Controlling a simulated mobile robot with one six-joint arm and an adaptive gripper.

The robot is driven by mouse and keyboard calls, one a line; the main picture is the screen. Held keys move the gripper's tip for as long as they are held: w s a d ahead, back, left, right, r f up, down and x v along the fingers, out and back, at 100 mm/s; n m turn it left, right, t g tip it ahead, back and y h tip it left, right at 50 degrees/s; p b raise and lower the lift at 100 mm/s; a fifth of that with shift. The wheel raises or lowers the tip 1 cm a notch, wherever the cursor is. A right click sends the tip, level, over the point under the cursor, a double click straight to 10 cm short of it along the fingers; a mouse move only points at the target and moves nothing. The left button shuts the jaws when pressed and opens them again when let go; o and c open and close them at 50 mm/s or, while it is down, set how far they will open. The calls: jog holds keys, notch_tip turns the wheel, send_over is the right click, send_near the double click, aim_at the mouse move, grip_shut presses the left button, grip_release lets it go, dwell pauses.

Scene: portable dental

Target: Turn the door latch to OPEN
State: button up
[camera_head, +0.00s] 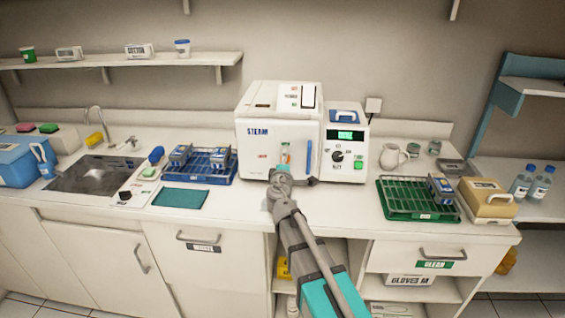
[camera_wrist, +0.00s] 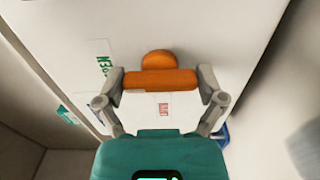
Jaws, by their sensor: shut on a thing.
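The orange door latch (camera_wrist: 160,80) is a short bar with a round hub on the white door of the steam sterilizer (camera_head: 262,125). In the wrist view my gripper (camera_wrist: 161,82) has a finger at each end of the bar and is shut on it. The bar lies crosswise between the fingers. A green-lettered label (camera_wrist: 104,66) is left of the latch and a red-lettered label (camera_wrist: 164,110) is below it. In the head view my gripper (camera_head: 281,175) is at the door front and mostly hides the latch.
A blue door handle (camera_head: 308,157) stands just right of my gripper. A control panel (camera_head: 346,150) with a green display is beside the door. A blue rack (camera_head: 205,178) is left on the counter, a green rack (camera_head: 392,207) right. The counter front between them is mostly clear.

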jog(key=o, duration=0.8)
jog(key=shift+s+a, duration=0.2)
jog(key=shift+s, duration=5.85)
